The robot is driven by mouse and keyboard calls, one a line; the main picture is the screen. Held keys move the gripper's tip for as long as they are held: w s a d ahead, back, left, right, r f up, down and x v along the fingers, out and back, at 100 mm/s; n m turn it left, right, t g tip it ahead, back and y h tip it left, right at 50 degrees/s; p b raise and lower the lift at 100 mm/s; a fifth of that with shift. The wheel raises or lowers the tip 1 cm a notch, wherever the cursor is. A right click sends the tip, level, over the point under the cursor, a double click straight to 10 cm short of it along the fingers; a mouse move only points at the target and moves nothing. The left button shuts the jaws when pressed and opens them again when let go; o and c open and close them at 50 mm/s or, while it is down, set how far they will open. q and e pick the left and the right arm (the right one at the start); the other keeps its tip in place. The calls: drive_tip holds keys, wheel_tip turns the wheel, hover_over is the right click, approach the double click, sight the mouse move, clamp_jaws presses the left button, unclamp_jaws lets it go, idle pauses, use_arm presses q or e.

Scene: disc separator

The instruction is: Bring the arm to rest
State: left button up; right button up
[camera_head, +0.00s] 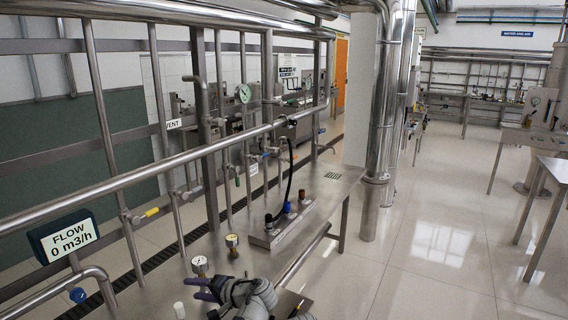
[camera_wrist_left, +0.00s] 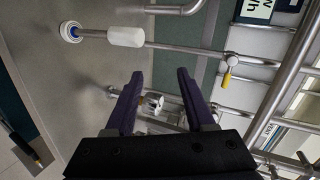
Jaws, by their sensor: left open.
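My left gripper (camera_head: 205,289) is low in the head view, over the near end of the steel bench (camera_head: 331,192). Its dark fingers are apart, and nothing shows between them in the head view. In the left wrist view the gripper (camera_wrist_left: 160,82) is open, with a gap between its two purple-dark fingers. A small round gauge (camera_wrist_left: 152,103) shows beyond the fingers, apart from them as far as I can tell. My right gripper is not in view.
A flow display (camera_head: 63,237) and steel pipes (camera_head: 150,177) are on the left. A control box (camera_head: 290,223) sits on the bench. Open tiled floor (camera_head: 440,240) lies to the right.

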use_arm(q)
drive_tip(key=s+d+f+g+h+p, duration=0.1)
drive_tip(key=s+d+f+g+h, duration=0.2)
drive_tip(key=s+d+f+h, duration=0.2)
drive_tip(key=s+d+f+g+h+p, duration=0.2)
drive_tip(key=s+d+f+h, duration=0.3)
drive_tip(key=s+d, duration=0.7)
drive_tip(key=shift+s+d+f+g+h, duration=0.2)
drive_tip(key=shift+s+g+h, duration=0.4)
drive_tip(key=shift+s, duration=0.5)
